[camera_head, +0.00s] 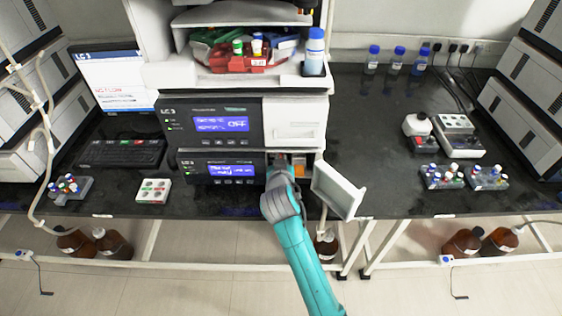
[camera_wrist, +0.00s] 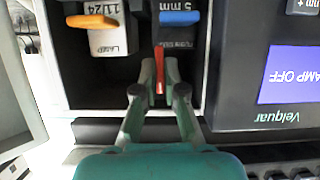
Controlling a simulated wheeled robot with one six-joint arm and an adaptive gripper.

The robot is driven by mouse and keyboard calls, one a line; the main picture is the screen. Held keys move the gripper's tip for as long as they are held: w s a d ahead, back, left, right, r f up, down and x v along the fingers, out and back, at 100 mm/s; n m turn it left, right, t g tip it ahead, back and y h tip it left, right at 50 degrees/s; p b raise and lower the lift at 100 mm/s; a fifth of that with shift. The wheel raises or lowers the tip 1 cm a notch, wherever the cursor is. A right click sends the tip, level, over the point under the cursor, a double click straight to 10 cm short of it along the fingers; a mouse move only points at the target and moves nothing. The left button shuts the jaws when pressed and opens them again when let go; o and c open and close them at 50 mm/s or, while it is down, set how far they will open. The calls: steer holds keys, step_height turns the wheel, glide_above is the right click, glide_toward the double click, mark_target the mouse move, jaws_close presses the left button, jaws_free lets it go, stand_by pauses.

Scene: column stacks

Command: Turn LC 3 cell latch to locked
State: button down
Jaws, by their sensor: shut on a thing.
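The LC 3 stack (camera_head: 215,121) stands at the middle of the bench, with its lower detector module (camera_head: 222,169) open at the right. In the wrist view the open bay holds a flow cell (camera_wrist: 178,32) with a blue "5 mm" label. My gripper (camera_wrist: 160,76) is shut on the red latch, one fingertip on each side. In the head view my gripper (camera_head: 281,178) is at the bay opening and hides part of it. The latch's lock marking cannot be read.
The open bay door (camera_head: 338,190) hangs close to the right of my arm; it also shows at the wrist view's left edge. A lamp unit (camera_wrist: 108,38) with an orange tab (camera_wrist: 92,21) sits beside the cell. The nearby display (camera_wrist: 290,75) reads LAMP OFF.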

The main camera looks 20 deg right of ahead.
steer(key=shift+f, duration=0.15)
steer(key=c, duration=1.3)
jaws_free()
steer(key=shift+o, duration=0.2)
steer(key=v, duration=1.2)
